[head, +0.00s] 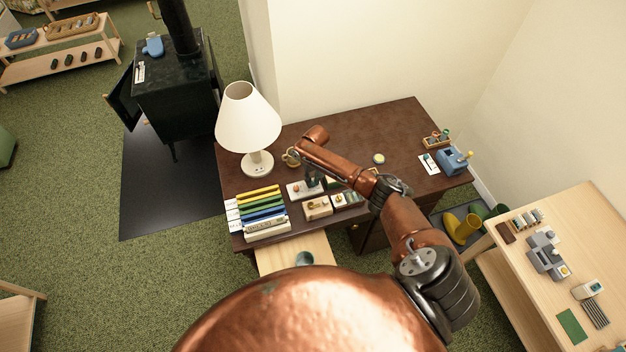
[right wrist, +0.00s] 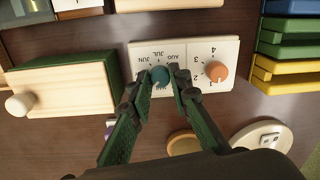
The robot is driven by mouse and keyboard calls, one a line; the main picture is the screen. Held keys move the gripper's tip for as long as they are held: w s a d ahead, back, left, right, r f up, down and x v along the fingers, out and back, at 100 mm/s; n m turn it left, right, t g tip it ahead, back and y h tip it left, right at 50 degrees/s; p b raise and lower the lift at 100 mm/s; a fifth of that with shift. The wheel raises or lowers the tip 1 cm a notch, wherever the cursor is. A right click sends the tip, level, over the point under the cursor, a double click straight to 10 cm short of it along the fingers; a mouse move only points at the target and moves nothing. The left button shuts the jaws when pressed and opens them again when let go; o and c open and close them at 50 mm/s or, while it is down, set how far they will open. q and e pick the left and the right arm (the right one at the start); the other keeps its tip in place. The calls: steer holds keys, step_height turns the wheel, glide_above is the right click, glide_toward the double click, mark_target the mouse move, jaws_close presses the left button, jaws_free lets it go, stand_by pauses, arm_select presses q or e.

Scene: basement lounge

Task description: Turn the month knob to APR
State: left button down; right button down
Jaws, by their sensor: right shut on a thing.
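The month knob (right wrist: 159,75) is a small teal dial on a white panel (right wrist: 140,58) that also shows on the desk in the head view (head: 295,191). Month labels such as JUN, JUL and AUG read upside down around it; I cannot tell which label its mark points at. My right gripper (right wrist: 160,82) has its green-and-black fingers on either side of the teal knob, shut on it. In the head view my right gripper (head: 314,181) reaches down to the panel and partly hides it. My left gripper is not in view.
On the same panel an orange knob (right wrist: 217,70) with numbers stands close to the right finger. A wooden box with a green top (right wrist: 60,88) lies to the left, stacked coloured trays (right wrist: 290,45) to the right. A white lamp (head: 247,120) stands on the dark desk (head: 350,130).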

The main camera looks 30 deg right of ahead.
mark_target(314, 182)
stand_by(0.3)
steer(key=c, duration=1.8)
jaws_free()
steer(key=shift+o, duration=0.2)
steer(key=shift+r, duration=0.15)
step_height(314, 182, up, 12)
steer(key=shift+d, duration=0.25)
steer(key=shift+f, duration=0.2)
